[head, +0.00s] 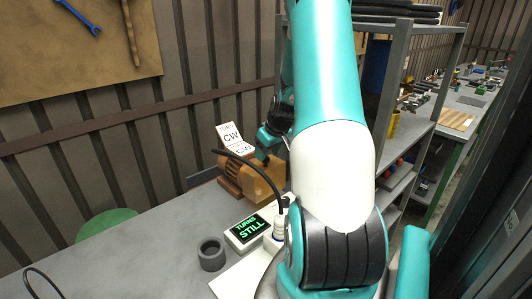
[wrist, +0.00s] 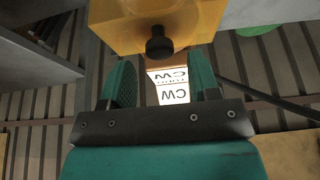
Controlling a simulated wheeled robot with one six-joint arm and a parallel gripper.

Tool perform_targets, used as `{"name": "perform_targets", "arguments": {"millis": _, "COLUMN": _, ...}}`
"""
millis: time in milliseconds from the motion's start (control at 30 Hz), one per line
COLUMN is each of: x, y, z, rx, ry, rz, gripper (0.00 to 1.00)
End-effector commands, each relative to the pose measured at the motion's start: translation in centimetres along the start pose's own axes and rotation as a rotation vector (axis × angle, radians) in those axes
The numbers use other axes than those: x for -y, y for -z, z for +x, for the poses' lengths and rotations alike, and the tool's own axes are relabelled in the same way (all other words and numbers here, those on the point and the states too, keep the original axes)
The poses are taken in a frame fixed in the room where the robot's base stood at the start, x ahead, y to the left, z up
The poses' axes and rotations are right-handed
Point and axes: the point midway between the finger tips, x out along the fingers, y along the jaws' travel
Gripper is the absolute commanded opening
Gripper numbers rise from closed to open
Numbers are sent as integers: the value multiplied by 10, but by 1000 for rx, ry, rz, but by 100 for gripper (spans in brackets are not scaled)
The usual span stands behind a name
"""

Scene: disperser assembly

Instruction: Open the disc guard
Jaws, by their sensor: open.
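The disc guard seems to be the yellow-orange box with a black knob, in the head view (head: 262,184) on the bench beside a brown ribbed body. In the wrist view the yellow box (wrist: 120,28) fills the top middle. Its black knob (wrist: 158,42) points toward my gripper. My gripper (wrist: 161,68) is open, one green finger to each side of the knob and a little short of it or level with it; I cannot tell which. No contact shows. In the head view my gripper (head: 266,148) is over the box, partly hidden by my arm.
A display reading "TURNS STILL" (head: 248,232), a dark ring (head: 211,254) and a black cable (head: 262,172) are in front. A grey shelf (head: 430,130) stands right.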

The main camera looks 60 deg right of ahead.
Motion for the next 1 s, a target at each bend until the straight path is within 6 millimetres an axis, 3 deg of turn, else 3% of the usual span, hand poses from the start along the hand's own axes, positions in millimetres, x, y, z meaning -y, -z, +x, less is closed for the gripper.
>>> {"name": "perform_targets", "arguments": {"millis": 200, "x": 0, "y": 0, "z": 18, "rx": 0, "ry": 0, "rz": 0, "gripper": 56}}
{"name": "perform_targets", "arguments": {"millis": 500, "x": 0, "y": 0, "z": 20, "rx": -1, "ry": -1, "rz": 0, "gripper": 56}}
{"name": "perform_targets", "arguments": {"millis": 733, "x": 0, "y": 0, "z": 20, "rx": 0, "ry": -1, "rz": 0, "gripper": 3}}
{"name": "perform_targets", "arguments": {"millis": 1000, "x": 0, "y": 0, "z": 20, "rx": 1, "ry": -1, "rz": 0, "gripper": 0}}
